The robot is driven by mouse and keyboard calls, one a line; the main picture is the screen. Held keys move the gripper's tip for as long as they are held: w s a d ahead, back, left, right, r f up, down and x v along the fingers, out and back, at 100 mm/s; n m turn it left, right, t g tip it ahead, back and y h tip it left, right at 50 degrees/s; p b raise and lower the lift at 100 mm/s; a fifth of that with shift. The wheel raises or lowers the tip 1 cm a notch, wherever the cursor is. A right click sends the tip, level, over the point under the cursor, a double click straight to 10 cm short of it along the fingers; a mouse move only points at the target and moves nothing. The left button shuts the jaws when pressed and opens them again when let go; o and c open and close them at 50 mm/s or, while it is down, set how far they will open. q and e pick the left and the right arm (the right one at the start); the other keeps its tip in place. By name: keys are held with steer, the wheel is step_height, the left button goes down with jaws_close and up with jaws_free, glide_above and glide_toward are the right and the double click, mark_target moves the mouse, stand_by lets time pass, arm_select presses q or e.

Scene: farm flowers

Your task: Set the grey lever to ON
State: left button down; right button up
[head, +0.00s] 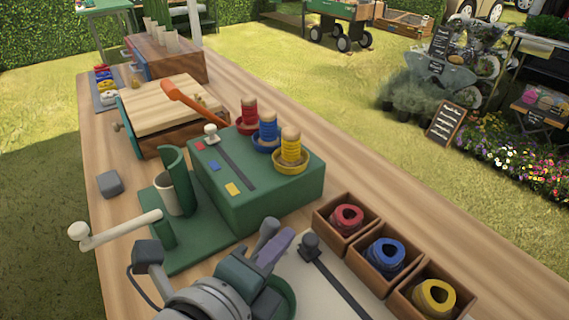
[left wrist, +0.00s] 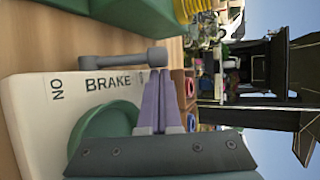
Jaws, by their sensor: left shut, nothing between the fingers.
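The grey lever (left wrist: 122,61) shows in the left wrist view as a dark grey bar with a rounded end, beside a cream panel (left wrist: 40,110). The panel bears an ON label (left wrist: 57,88) near one end and the word BRAKE (left wrist: 108,83) near the bar. In the head view the lever (head: 267,230) stands right beside my left gripper. My left gripper (head: 280,247) has its purple fingers together and empty. In the left wrist view its fingertips (left wrist: 161,75) are close to the rounded end; contact cannot be told. My right gripper is not in view.
A green box (head: 240,205) with spools and a white-knobbed slider stands behind. A dark knob (head: 310,244) sits in a slot on the cream panel. Wooden boxes (head: 340,238) with coloured rings line the right. A white-handled crank (head: 115,230) stands left. The near-left tabletop is clear.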

arm_select(q)
steer(key=shift+w+d, duration=0.1)
steer(key=shift+w, duration=0.1)
steer(key=shift+s+a+r+p, duration=0.2)
steer(key=shift+s+a+p, duration=0.2)
steer(key=shift+p, duration=0.2)
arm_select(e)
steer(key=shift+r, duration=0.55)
